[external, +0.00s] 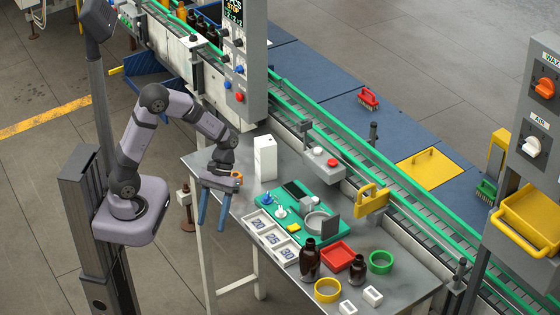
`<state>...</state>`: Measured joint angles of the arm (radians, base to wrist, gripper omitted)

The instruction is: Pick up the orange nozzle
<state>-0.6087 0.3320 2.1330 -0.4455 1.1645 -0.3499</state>
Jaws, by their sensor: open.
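A small orange piece (237,176), which looks like the orange nozzle, shows at the left part of the grey table, just right of my gripper's body. It is small and partly hidden, so its exact shape and what it rests on are unclear. My gripper (212,224) points downward with its two blue fingers apart and nothing visible between them. In the picture the fingers hang over the table's left edge, left of and lower than the orange piece. I cannot tell the depth between them.
A white box (265,157) stands right of the orange piece. A green mat (290,226) holds small tools and a round dish. White numbered trays (259,225), amber bottles (310,262), a red tray (337,256) and yellow and green rings crowd the table. A conveyor (400,205) runs behind.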

